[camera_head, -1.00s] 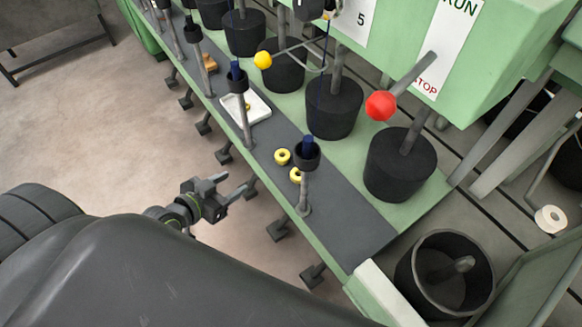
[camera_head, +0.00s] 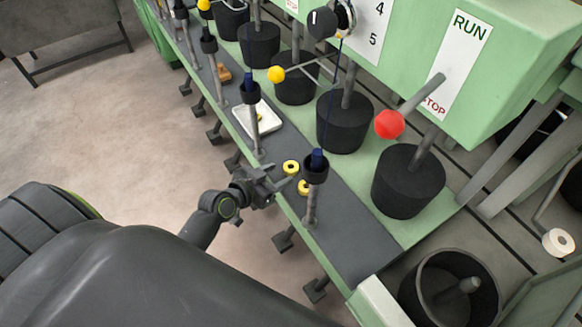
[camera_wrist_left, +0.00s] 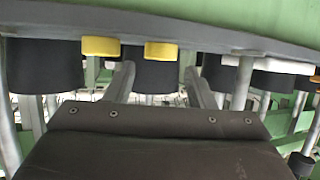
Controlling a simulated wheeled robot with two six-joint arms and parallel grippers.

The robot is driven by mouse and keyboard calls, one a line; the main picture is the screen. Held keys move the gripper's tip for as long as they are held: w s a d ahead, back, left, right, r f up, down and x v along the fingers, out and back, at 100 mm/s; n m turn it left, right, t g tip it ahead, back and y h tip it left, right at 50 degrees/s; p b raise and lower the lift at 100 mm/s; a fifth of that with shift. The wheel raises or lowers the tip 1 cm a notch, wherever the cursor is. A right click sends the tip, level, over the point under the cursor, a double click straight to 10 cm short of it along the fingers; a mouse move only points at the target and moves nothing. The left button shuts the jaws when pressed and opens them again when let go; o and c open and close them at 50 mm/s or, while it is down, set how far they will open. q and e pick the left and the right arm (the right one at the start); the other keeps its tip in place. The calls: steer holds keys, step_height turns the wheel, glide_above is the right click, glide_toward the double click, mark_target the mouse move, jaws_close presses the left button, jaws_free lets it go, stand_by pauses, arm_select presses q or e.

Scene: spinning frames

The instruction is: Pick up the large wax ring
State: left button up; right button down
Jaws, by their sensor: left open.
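Two yellow rings lie near each other on the grey strip along the green machine's front. One ring (camera_head: 291,167) is farther from me, and the other ring (camera_head: 304,187) is partly hidden behind a spindle post. They look close in size; I cannot tell which is the large one. My left gripper (camera_head: 282,174) is open and empty at the strip's edge, just short of the rings. The left wrist view looks upside down. There, one ring (camera_wrist_left: 160,51) shows between the open fingers (camera_wrist_left: 162,85), and the other ring (camera_wrist_left: 100,46) is left of them. My right gripper is not in view.
A spindle post with a black cup (camera_head: 315,168) stands close right of the gripper; another (camera_head: 250,93) stands farther back. A white tray (camera_head: 270,124) lies behind the rings. Black cylinders (camera_head: 344,125) line the machine. A red-knobbed lever (camera_head: 389,124) sticks out above.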

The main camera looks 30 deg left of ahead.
mark_target(293, 166)
arm_select(q)
steer(key=shift+x, duration=2.65)
steer(key=shift+r, duration=0.1)
steer(key=c, duration=0.7)
